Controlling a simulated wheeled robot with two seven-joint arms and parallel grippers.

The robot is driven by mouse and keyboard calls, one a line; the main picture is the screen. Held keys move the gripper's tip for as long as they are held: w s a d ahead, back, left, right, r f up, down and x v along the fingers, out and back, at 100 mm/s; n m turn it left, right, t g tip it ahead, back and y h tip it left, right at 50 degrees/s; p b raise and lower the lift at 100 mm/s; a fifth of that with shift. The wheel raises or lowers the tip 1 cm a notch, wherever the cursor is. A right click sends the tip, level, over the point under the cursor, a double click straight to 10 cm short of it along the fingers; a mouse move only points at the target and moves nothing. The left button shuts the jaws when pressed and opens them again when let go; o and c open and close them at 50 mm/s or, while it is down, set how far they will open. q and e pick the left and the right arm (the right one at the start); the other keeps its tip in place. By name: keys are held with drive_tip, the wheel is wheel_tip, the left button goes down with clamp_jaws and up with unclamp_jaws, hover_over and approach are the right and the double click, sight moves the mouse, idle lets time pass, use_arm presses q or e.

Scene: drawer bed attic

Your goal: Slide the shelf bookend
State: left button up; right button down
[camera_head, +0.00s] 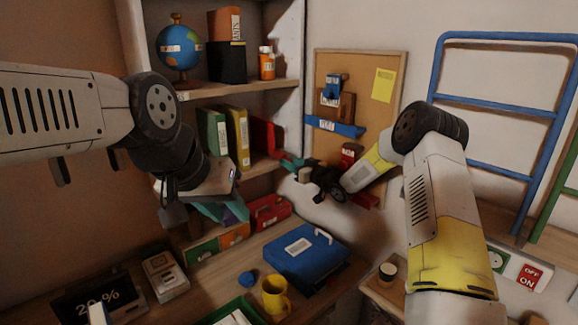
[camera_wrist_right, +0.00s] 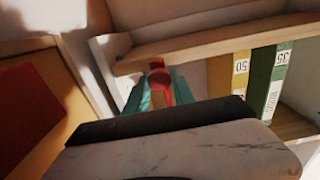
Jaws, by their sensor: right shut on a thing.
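The red bookend (camera_head: 264,135) stands on the middle shelf, to the right of the green book (camera_head: 213,131) and the yellow book (camera_head: 238,136). My right gripper (camera_head: 286,161) reaches in from the right, with its teal fingertips at the bookend's right side. In the right wrist view, the teal fingers (camera_wrist_right: 160,95) are closed on a red part of the bookend (camera_wrist_right: 159,82). My left gripper (camera_head: 222,210) hangs below the middle shelf, away from the bookend. Its fingers are partly hidden, and their opening is unclear.
The upper shelf (camera_head: 240,87) holds a globe (camera_head: 179,47), a book, a black box and an orange bottle. A corkboard (camera_head: 388,92) hangs right of the shelf.

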drive_tip(key=c, duration=1.1)
unclamp_jaws()
drive_tip(key=v, duration=0.7)
drive_tip(key=shift+s+d, duration=0.3)
drive_tip(key=shift+d, duration=0.05)
